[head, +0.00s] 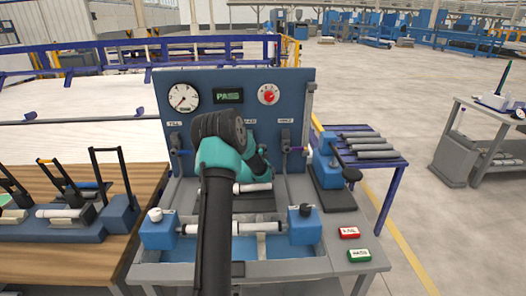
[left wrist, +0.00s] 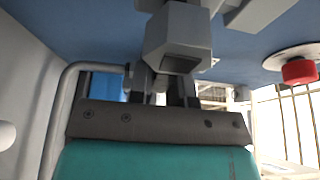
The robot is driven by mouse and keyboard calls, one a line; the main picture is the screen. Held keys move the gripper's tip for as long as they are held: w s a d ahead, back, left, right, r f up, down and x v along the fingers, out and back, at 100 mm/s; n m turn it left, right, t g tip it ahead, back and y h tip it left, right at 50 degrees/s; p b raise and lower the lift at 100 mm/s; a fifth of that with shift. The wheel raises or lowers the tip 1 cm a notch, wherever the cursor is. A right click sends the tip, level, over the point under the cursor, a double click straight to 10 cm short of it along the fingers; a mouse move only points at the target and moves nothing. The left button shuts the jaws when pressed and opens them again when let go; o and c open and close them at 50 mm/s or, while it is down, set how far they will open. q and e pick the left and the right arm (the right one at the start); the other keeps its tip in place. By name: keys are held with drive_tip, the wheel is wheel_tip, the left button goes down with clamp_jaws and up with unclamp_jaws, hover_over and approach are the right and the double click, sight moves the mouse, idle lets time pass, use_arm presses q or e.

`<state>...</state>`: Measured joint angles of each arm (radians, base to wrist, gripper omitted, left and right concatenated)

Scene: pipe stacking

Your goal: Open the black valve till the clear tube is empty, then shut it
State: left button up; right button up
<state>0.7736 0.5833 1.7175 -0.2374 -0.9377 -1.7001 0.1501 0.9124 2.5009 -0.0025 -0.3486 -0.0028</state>
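The middle of the panel is hidden behind my teal and black arm. My left gripper (head: 258,165) is close to the panel there, with its fingertips not clear. In the left wrist view, dark fingers (left wrist: 170,92) are by a grey valve block (left wrist: 178,45); whether they hold it is unclear. A pale tube (head: 268,227) lies between two blue blocks; its contents cannot be made out. My right gripper is not in view.
The panel has a gauge (head: 184,97), a green PASS display (head: 228,96) and a red knob (head: 268,95). Red (head: 348,232) and green (head: 359,255) buttons are at front right. Grey pipes (head: 365,145) lie on a blue rack. Clamps stand on the wooden bench (head: 150,180).

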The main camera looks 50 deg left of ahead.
use_arm(q)
drive_tip(key=o, duration=0.4)
drive_tip(key=shift+s+d, duration=0.1)
drive_tip(key=shift+s, duration=0.05)
drive_tip(key=v, duration=1.7)
drive_tip(key=shift+r, duration=0.1)
